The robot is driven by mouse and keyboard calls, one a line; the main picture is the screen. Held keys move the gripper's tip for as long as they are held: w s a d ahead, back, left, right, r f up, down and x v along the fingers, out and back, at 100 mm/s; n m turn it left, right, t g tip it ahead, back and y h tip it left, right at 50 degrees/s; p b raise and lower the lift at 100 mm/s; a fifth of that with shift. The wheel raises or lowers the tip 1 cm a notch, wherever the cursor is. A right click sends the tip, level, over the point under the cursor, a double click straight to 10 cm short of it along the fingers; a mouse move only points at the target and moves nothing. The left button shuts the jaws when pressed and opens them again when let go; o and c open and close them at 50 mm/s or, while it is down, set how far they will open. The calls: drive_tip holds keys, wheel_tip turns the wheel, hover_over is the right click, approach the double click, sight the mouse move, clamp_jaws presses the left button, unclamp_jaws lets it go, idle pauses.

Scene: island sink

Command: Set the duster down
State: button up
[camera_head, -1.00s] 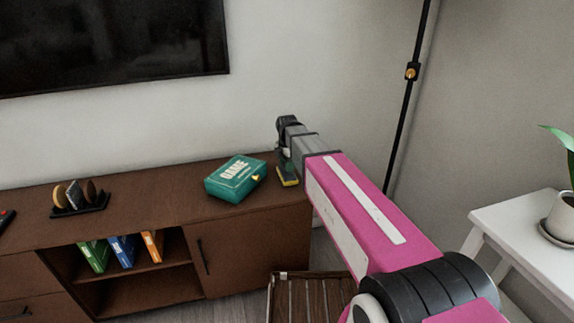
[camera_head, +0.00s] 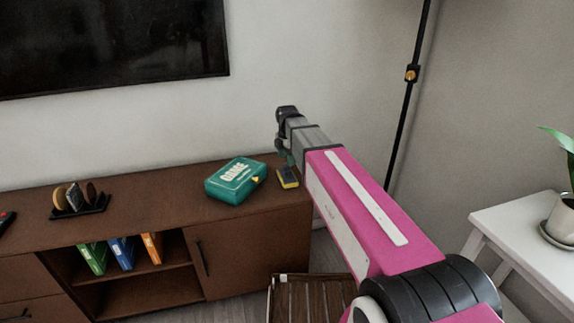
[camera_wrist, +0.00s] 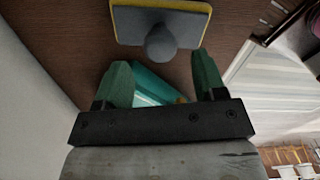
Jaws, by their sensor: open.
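The duster (camera_head: 288,178) rests on the right end of the brown cabinet top, to the right of the teal game box. In the wrist view the duster (camera_wrist: 160,25) shows as a flat grey-blue pad with a yellow edge and a rounded grey knob. My gripper (camera_wrist: 158,75) is open, its two green fingers apart with nothing between them at the tips. The duster lies beyond the fingertips, clear of them. In the head view my gripper (camera_head: 285,155) is just above the duster and partly hidden by my own arm.
The teal game box (camera_head: 236,180) lies beside the duster on the cabinet (camera_head: 150,204). A black rack with round items (camera_head: 80,199) stands farther left. A wooden slatted piece (camera_head: 312,298) is on the floor in front. A white table (camera_head: 520,222) with a potted plant stands right.

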wheel_tip(320, 180, up, 8)
drive_tip(key=shift+f, duration=0.25)
